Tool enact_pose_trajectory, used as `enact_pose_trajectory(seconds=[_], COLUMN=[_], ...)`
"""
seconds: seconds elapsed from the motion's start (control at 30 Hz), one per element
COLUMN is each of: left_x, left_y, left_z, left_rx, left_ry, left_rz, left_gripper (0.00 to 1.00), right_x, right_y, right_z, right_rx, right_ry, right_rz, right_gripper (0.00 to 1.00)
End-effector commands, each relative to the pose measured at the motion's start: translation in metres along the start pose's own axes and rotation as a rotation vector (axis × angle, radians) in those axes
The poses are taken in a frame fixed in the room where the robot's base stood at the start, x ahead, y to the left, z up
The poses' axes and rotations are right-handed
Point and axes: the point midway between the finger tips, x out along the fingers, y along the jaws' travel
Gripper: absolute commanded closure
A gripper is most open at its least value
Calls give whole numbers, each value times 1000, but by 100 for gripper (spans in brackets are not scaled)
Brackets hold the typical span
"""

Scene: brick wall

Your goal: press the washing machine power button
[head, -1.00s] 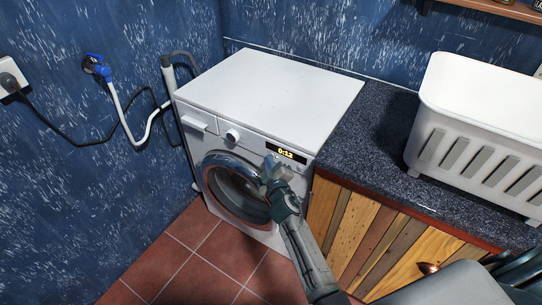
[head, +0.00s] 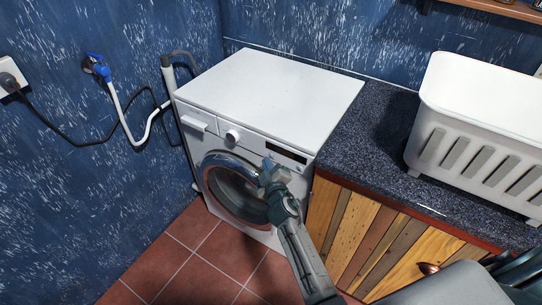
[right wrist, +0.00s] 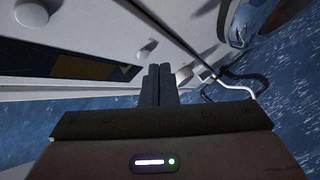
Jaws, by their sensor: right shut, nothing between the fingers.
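The white washing machine (head: 262,90) stands in the corner with its round door (head: 235,188) shut. Its display (head: 286,153), on the right of the front panel, is dark. A round knob (head: 233,136) sits left of the display. My right gripper (head: 267,170) is shut and empty, in front of the panel just below and left of the display. In the right wrist view its closed fingers (right wrist: 158,72) point along the panel, and a round white button (right wrist: 32,12) shows at the upper left. I cannot tell whether the fingertips touch the panel. My left gripper is not in view.
A dark stone counter (head: 370,140) over a wooden cabinet (head: 350,225) adjoins the machine on the right. A white slatted basket (head: 480,150) stands on it. A blue tap (head: 97,66) with a hose is on the left wall. The tiled floor (head: 190,262) in front is clear.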

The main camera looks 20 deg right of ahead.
Motion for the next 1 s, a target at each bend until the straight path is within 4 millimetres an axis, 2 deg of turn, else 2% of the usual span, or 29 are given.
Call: enact_pose_trajectory(seconds=[0.6,1.0], left_x=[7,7], left_y=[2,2], left_z=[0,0], left_rx=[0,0], left_ry=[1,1], left_rz=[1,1], left_gripper=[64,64], right_x=[-39,-42], right_y=[-29,-30], right_z=[-28,-30], right_rx=[3,0], right_ry=[0,0], right_rz=[-1,0], right_gripper=[100,100])
